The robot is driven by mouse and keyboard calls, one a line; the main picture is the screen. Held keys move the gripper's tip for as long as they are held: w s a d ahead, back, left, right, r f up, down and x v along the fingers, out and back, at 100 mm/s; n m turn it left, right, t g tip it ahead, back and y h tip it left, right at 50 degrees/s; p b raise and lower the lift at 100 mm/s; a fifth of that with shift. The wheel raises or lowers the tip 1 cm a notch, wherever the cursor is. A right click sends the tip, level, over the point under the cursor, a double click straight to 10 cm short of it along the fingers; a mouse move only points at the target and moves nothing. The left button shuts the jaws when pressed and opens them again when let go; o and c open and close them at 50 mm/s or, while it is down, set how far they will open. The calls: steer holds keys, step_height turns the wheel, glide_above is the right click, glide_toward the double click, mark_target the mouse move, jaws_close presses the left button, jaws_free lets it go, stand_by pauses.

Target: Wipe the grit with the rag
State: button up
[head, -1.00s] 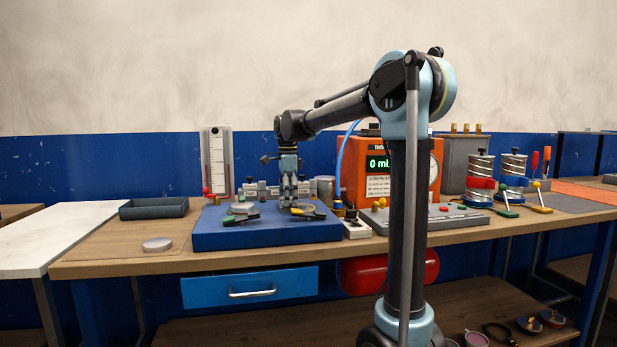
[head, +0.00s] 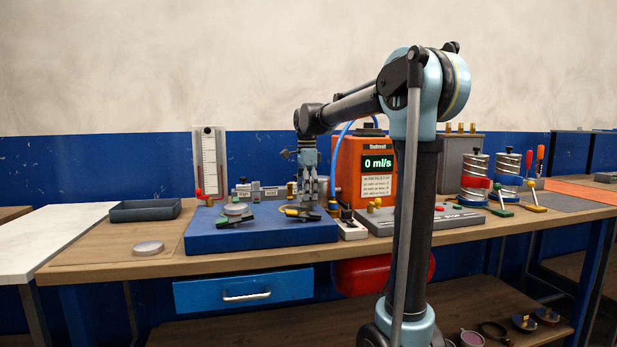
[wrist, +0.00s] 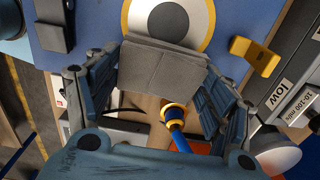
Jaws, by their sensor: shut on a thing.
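My gripper (head: 310,203) is low over the right part of the blue block (head: 215,241) on the bench. In the wrist view my gripper (wrist: 162,82) is shut on a grey, folded, cloth-like piece (wrist: 160,68), which looks like the rag. Just beyond it in that view is a white disc with a yellow rim and grey centre (wrist: 168,18), on the blue surface. I cannot tell whether the rag touches it. I cannot make out any grit; the rag and fingers hide part of the surface.
A round fitting with a green handle (head: 235,211) stands on the block's left. An orange meter (head: 365,165) reading 0 ml/s and a grey panel (head: 440,219) stand to the right. A dark tray (head: 145,210) and small round tin (head: 148,247) are left; bench between is clear.

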steer(key=shift+a+r, duration=0.15)
steer(key=shift+r, duration=1.3)
steer(key=shift+a+r, duration=0.15)
steer(key=shift+r, duration=1.45)
